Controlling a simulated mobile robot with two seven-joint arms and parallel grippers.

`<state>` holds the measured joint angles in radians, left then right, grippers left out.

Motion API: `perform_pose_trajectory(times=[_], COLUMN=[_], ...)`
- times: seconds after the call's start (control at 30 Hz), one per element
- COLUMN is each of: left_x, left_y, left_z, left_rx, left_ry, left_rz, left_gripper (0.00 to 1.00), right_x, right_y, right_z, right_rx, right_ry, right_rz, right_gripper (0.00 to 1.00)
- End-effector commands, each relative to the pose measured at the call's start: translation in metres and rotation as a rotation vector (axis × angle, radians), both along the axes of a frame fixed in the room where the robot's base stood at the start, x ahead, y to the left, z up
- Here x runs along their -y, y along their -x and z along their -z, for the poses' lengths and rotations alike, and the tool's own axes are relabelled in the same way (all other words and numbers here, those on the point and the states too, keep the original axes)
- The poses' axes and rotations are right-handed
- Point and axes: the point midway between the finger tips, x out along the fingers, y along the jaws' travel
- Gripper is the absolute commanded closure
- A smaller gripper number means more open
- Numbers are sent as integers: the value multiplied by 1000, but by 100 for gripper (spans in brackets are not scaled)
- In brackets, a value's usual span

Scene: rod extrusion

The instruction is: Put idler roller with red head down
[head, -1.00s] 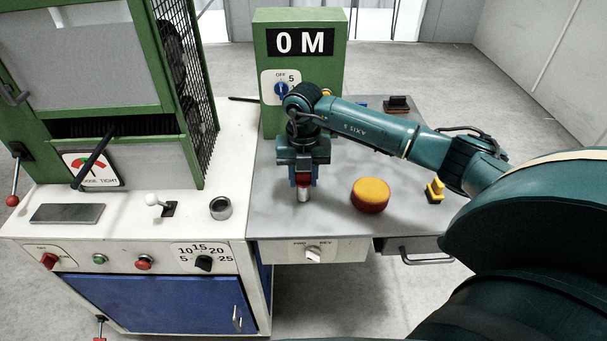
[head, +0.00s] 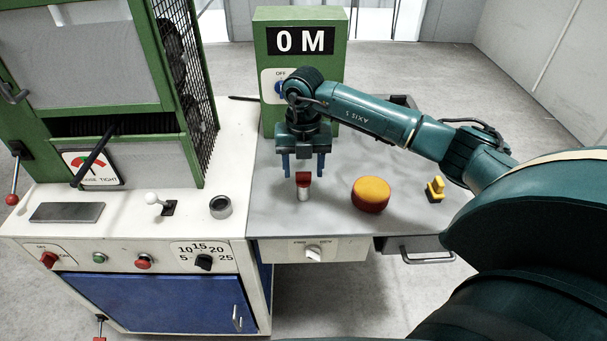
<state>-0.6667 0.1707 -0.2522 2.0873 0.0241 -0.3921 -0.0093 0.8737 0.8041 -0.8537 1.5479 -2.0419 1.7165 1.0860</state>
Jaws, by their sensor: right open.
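The idler roller with red head (head: 303,188) stands upright on the grey tabletop (head: 270,205), with its red top above a pale metal body. My right gripper (head: 304,172) is open, with one finger on each side and its fingertips at or a little above the red head. The roller is not gripped. My left gripper is not in view.
A round yellow-and-red button (head: 371,194) stands right of the roller, with a small yellow-and-black piece (head: 435,190) farther right. A green display box (head: 300,70) stands behind the arm. A metal ring (head: 221,208) and white-knobbed lever (head: 153,199) are at left.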

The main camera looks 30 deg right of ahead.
Motion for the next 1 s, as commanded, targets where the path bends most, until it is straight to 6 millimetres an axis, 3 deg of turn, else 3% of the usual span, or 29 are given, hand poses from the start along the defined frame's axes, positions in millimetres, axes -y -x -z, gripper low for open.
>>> perform_pose_trajectory(times=[0.2, 0.4, 0.6, 0.73, 0.87, 0.97, 1.0], left_x=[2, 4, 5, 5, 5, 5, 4], left_y=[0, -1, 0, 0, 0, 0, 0], left_z=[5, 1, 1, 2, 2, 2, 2], left_rx=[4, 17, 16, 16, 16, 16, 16], left_ry=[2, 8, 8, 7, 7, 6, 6], left_rz=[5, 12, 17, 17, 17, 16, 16], left_gripper=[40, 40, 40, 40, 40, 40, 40], right_x=[0, 0, 0, -5, -53, -128, -163], right_y=[-1, -1, 0, 1, 10, 35, 49], right_z=[-49, -82, -93, -89, -61, -32, -27], right_rx=[7, 3, 1, -3, -17, -25, -20], right_ry=[1, -1, 1, -18, -192, -503, -666], right_rz=[0, 1, 1, -14, -132, -269, -310], right_gripper=[46, 46, 46, 46, 46, 46, 46])
